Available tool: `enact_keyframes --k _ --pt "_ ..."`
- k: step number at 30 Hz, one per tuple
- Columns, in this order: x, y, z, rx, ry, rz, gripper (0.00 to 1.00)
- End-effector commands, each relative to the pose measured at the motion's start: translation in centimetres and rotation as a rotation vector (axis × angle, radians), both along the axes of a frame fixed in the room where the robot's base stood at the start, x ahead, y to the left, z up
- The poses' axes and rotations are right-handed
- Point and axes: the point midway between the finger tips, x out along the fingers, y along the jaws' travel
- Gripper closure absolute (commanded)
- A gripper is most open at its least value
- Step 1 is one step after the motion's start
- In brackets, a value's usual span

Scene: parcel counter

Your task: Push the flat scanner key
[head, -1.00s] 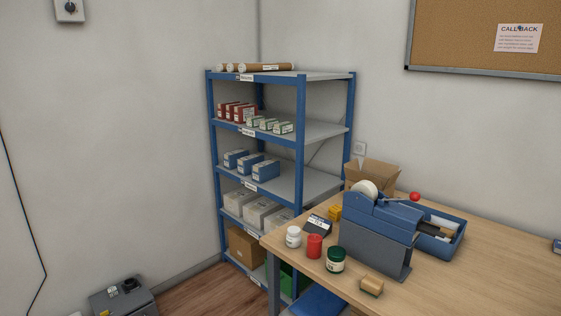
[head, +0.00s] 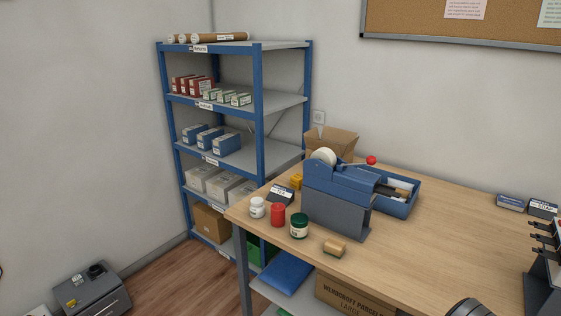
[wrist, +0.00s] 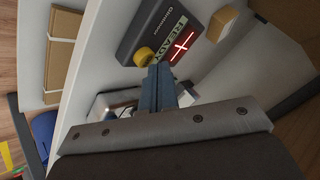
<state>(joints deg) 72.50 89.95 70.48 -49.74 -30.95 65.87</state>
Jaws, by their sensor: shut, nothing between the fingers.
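In the wrist view a dark grey flat device (wrist: 143,30) shows a label reading READY and a window with a glowing red cross (wrist: 183,46). This looks like the flat scanner. A round yellow key (wrist: 143,57) sits at its lower edge. My gripper (wrist: 160,70) is shut and empty, its blue-grey fingers pointing at the device's lower edge. The fingertips appear just right of and below the yellow key; I cannot tell whether they touch anything. The scanner is not clearly visible in the head view.
In the wrist view a cardboard piece (wrist: 62,55) lies left and a brown box (wrist: 222,24) right. In the head view the counter (head: 440,235) holds a tape dispenser (head: 340,190), jars and a wooden block (head: 334,247). Its middle is clear. A rack (head: 535,285) stands at right.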

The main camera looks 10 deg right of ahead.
Motion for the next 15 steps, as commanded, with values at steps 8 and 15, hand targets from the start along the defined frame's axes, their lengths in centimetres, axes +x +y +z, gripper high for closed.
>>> enact_keyframes --k 8,15 --pt "0.0 0.0 0.5 -0.001 0.0 -0.001 1.0" --pt "0.0 0.0 2.9 0.0 0.0 0.0 1.0"
